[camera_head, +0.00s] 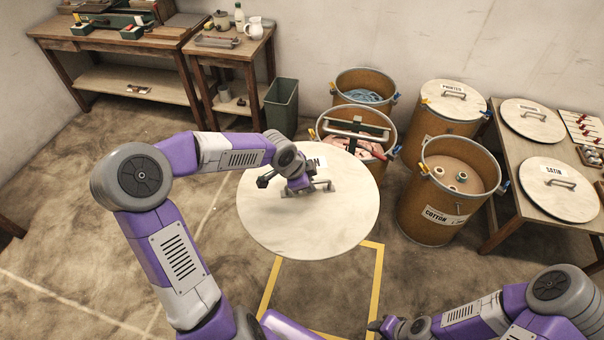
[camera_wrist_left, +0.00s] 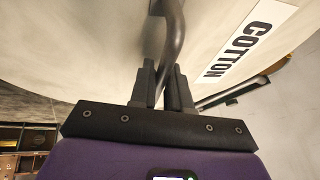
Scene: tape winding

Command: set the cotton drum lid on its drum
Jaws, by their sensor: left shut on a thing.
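The round pale cotton drum lid (camera_head: 345,222) is held in the air in the middle of the head view. Its COTTON label shows in the left wrist view (camera_wrist_left: 248,42). My left gripper (camera_head: 312,187) is shut on the lid's bent metal handle (camera_wrist_left: 174,35), and the fingers (camera_wrist_left: 162,88) stand on either side of the bar. The cotton drum (camera_head: 432,224), brown with a COTTON label, stands open to the right of the lid, with a few spools inside. My right gripper (camera_head: 378,326) is low at the bottom; its jaw state is unclear.
An open drum with blue contents (camera_head: 365,75), an open drum with a dark frame over it (camera_head: 385,130) and a closed PRINTED drum (camera_head: 452,98) stand behind. A table at right holds a SATIN lid (camera_head: 560,205) and another lid (camera_head: 533,125). A yellow floor outline (camera_head: 376,270) lies below the lid.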

